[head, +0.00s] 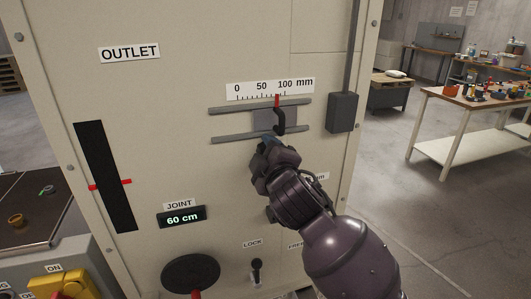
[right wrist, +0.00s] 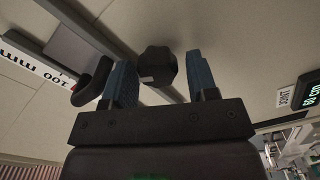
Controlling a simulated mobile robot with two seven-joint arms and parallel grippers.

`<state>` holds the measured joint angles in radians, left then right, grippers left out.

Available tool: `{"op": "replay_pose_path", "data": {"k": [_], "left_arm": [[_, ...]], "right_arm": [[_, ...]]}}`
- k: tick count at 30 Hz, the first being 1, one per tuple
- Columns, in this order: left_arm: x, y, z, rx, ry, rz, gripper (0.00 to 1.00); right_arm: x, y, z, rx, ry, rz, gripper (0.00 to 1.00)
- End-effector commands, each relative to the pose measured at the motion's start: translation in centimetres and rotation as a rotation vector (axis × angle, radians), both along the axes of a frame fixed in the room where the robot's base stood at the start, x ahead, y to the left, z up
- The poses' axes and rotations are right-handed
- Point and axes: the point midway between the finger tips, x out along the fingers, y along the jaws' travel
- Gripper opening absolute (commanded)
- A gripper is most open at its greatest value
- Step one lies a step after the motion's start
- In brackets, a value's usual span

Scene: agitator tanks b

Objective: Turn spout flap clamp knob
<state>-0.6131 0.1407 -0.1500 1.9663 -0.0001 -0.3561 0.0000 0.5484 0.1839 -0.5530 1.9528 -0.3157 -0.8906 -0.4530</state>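A black, faceted knob (right wrist: 158,67) shows in the right wrist view, between the blue fingers of my right gripper (right wrist: 162,82). In the head view my right gripper (head: 267,146) is in front of the panel, just below the slide rails, and hides this knob. A black curved handle (head: 280,121) with a red pointer stands near 100 on the mm scale. It also shows beside the left finger in the right wrist view (right wrist: 92,82). My left gripper is not in view.
The beige panel (head: 180,110) carries a scale label (head: 270,88), two grey rails (head: 235,137), a grey box (head: 342,112) and a JOINT display (head: 182,217) reading 60 cm. A LOCK lever (head: 256,270) is lower down. A cluttered table (head: 470,105) stands at the right.

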Motion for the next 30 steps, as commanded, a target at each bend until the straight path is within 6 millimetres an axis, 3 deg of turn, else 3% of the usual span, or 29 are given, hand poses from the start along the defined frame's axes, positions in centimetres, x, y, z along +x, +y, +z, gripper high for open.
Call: {"op": "replay_pose_path", "data": {"k": [14,30], "left_arm": [[0.0,0.0,-0.2,0.0,0.001,0.0,0.43],[0.2,0.0,-0.8,0.0,-0.006,-0.001,0.43]], "right_arm": [[-0.7,-0.3,0.1,0.001,-0.004,0.0,0.63],[-8.6,-2.8,0.0,0.0,-0.001,0.0,0.63]]}}
